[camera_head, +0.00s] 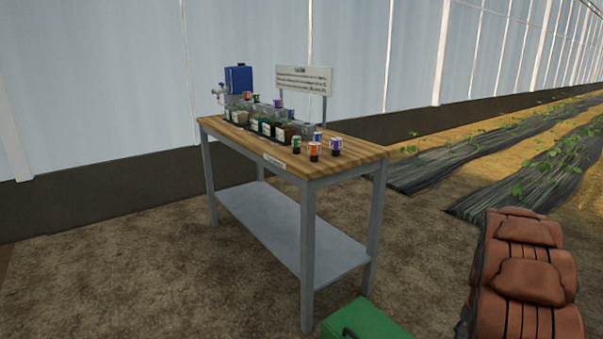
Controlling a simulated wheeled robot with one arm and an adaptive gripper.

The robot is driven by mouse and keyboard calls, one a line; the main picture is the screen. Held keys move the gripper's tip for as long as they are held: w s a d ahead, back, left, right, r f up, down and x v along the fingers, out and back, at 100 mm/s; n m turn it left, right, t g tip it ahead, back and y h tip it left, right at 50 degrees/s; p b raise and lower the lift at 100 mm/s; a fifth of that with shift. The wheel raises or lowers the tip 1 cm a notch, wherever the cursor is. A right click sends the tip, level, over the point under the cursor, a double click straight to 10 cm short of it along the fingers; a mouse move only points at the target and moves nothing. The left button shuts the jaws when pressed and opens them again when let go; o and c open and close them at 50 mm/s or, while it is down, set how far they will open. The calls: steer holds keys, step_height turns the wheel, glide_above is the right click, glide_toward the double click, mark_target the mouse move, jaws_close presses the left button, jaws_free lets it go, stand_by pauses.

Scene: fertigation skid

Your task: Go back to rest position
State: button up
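No part of my gripper shows in the head view, so its state is hidden. A workbench (356,153) with a wooden top and grey metal legs stands near the middle. On its near right end stand several small cans with orange, blue, purple and green bands, among them an orange can (314,150) and a purple can (336,146). Behind them is a row of small bins (265,127) with white labels. A blue tank (238,79) stands at the far left end, and a white sign (304,79) rises at the back.
A green box (367,320) lies on the ground at the bottom edge, near the bench. Stacked brown sacks (528,275) stand at the lower right. Planted rows with dark plastic cover (430,168) run at the right. Bare ground is free left of the bench.

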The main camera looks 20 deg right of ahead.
steer(key=s+a+r+n+p, duration=0.25)
steer(key=a+r+p, duration=0.65)
steer(key=a+r, duration=0.6)
steer(key=s+a+r+n+p, duration=0.1)
steer(key=a+r+n+p, duration=0.2)
steer(key=a+r+p, duration=1.15)
steer(key=s+a+r+n+p, duration=0.3)
steer(key=s+r, duration=0.6)
steer(key=r, duration=0.3)
steer(key=s+a+r+n+g+p, duration=0.1)
steer(key=s+a+r+n+p, duration=0.2)
steer(key=r, duration=0.9)
steer(key=s+a+p, duration=0.3)
steer(key=s+a, duration=0.2)
steer(key=s, duration=0.1)
steer(key=shift+s+a+n+g, duration=0.15)
steer(key=shift+s+n+g, duration=0.1)
steer(key=shift+n+g, duration=0.1)
steer(key=shift+c, duration=0.6)
